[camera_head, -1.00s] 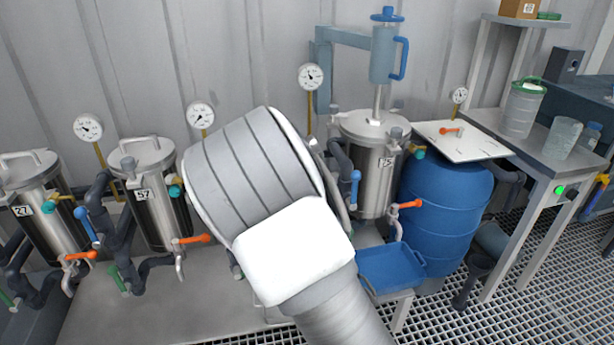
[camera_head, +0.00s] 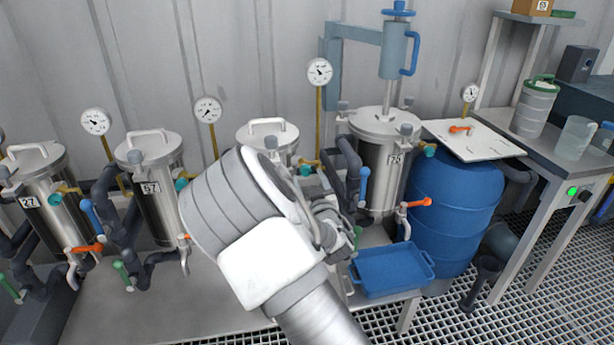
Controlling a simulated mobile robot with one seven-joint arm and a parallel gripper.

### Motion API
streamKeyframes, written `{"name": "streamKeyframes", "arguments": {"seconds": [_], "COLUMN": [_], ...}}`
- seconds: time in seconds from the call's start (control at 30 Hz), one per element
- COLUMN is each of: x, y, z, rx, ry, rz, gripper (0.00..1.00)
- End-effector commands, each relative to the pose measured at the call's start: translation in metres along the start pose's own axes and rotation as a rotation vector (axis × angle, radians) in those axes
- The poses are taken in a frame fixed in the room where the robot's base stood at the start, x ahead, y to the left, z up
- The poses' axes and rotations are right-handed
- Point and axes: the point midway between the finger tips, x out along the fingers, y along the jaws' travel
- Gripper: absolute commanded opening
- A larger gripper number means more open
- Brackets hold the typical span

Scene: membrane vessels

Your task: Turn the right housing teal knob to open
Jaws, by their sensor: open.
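The steel housing marked 75 (camera_head: 382,160) stands at the far right of the row, with a teal knob (camera_head: 429,150) on a brass fitting at its upper right. The housing left of it (camera_head: 262,134) is mostly hidden behind my arm; its own teal knob (camera_head: 305,170) shows just right of my wrist, beside a brass fitting. My gripper (camera_head: 343,232) is partly visible, in front of the gap between these two housings and below both knobs. It is open, apart from both knobs, and no object shows in it. Its fingertips are hard to make out.
Housings 57 (camera_head: 152,200) and 27 (camera_head: 48,210) stand at left with teal knobs, orange and blue handles and dark pipes. A blue tray (camera_head: 390,271), blue barrel (camera_head: 452,215) and white board (camera_head: 480,141) are at right. Gauges on brass stems rise behind the housings.

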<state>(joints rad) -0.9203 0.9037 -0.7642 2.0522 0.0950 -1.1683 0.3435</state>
Motion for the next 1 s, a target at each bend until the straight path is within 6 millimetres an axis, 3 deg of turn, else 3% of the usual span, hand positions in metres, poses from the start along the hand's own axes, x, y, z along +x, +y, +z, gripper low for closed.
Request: {"name": "streamKeyframes", "arguments": {"seconds": [0.2,0.6,0.9,0.97,1.0], "x": [0.023,0.028,0.028,0.028,0.028], "y": [0.001,0.001,0.001,0.001,0.001], "z": [0.001,0.0,0.0,0.0,0.0], "rx": [-0.001,0.0,0.0,0.0,0.0], "ry": [0.0,0.0,0.0,0.0,0.0], "rz": [0.001,0.001,0.001,0.001,0.001], "gripper": [0.67,0.65,0.11,0.0,0.0]}}
